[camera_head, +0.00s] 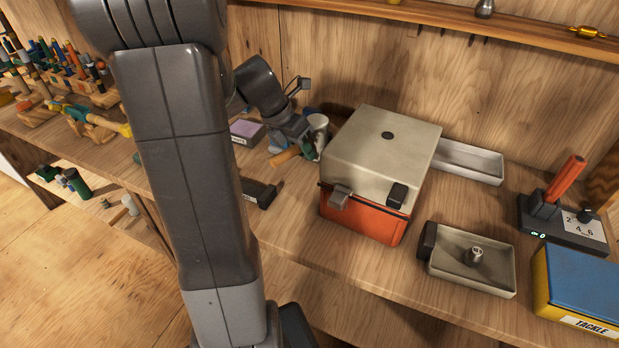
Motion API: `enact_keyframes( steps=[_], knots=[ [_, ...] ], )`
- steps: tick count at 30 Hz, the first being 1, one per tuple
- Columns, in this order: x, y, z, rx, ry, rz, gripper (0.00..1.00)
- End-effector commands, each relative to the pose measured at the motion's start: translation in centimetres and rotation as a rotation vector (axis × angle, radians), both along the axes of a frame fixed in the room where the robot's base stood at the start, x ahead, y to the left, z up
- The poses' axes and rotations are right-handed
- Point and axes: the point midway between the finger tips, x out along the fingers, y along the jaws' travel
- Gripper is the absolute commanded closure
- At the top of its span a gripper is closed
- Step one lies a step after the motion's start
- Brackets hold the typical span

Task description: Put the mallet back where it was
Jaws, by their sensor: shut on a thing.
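My gripper (298,143) is low over the bench, left of the large box with the cream lid. It is shut on what looks like the mallet, whose tan wooden part (284,156) sticks out to the lower left below the jaws. A pale grey cylinder (319,124) and a small green piece (308,151) show close to the jaws. I cannot tell whether these belong to the mallet. The jaws hide part of the mallet, and I cannot tell whether it touches the bench.
The cream-lidded orange box (363,213) stands right of my gripper. A purple-topped block (247,131) and a dark block (262,193) lie to the left. Trays (505,268), a device with an orange lever (545,210) and a tackle box (580,280) stand farther right.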

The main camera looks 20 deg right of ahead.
Motion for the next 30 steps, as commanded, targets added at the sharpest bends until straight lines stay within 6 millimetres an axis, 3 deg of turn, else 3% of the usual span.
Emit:
enact_keyframes(
  steps=[3, 11, 17, 28, 29, 30],
  knots=[
    [-0.1, 0.0, -2.4, 0.001, 0.004, 0.0, 1.0],
    [0.0, 0.0, -4.7, 0.001, 0.0, -0.001, 1.0],
    [0.0, 0.0, -7.5, 0.002, 0.002, 0.0, 1.0],
    [0.0, 0.0, -8.0, 0.0, 0.0, -0.001, 1.0],
    [0.0, 0.0, -8.0, 0.0, 0.0, -0.001, 0.75],
    [0.0, 0.0, -7.9, 0.001, 0.0, -0.001, 0.67]
  ],
)
